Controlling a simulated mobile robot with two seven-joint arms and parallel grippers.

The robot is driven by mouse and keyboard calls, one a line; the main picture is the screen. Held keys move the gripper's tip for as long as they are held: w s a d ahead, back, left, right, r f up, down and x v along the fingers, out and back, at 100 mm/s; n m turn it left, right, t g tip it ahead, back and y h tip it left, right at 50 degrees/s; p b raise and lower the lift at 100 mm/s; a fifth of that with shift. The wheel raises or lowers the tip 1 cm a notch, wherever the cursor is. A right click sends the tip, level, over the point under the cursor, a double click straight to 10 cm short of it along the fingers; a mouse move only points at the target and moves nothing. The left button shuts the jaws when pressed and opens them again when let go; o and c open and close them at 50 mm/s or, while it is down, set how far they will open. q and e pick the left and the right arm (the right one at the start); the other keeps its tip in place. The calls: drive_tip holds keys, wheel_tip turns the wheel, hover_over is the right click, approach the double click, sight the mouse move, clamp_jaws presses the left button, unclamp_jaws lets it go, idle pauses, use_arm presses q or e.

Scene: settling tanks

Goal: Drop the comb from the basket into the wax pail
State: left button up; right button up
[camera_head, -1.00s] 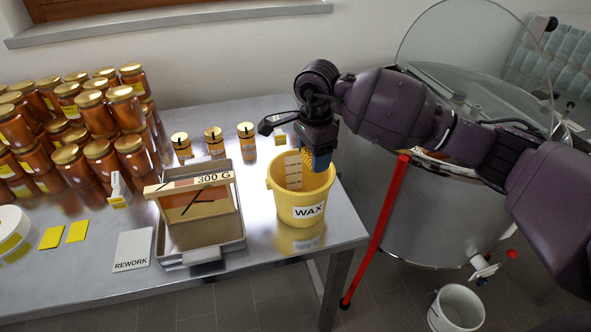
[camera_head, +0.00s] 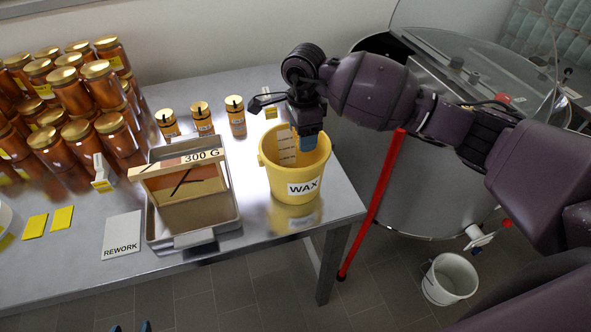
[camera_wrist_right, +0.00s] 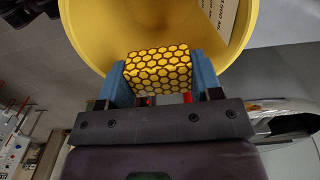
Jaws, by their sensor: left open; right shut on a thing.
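The yellow wax pail (camera_head: 292,178), labelled WAX, stands upright near the table's right end. My right gripper (camera_head: 308,142) reaches down at the pail's back right rim. In the right wrist view, the right gripper (camera_wrist_right: 157,88) is shut on the comb (camera_wrist_right: 157,70), a yellow block with a dark honeycomb pattern, between its blue fingers. The pail's yellow wall (camera_wrist_right: 90,25) curves around the comb there. In the head view the comb is hidden. My left gripper (camera_head: 130,327) shows only two blue fingertips, apart and empty, at the bottom edge. I cannot make out a basket.
A metal tray (camera_head: 237,207) with a framed piece marked 300 G (camera_head: 180,182) stands left of the pail. Small jars (camera_head: 203,118) stand behind, and several large honey jars (camera_head: 75,95) fill the left. A white REWORK card (camera_head: 122,235) lies in front.

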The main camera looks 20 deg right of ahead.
drive_tip(key=shift+f, duration=0.5)
drive_tip(key=o, duration=1)
drive_tip(key=shift+r, duration=0.15)
wheel_tip(320, 180, up, 11)
drive_tip(key=shift+f+b, duration=0.2)
drive_tip(key=shift+b, duration=0.2)
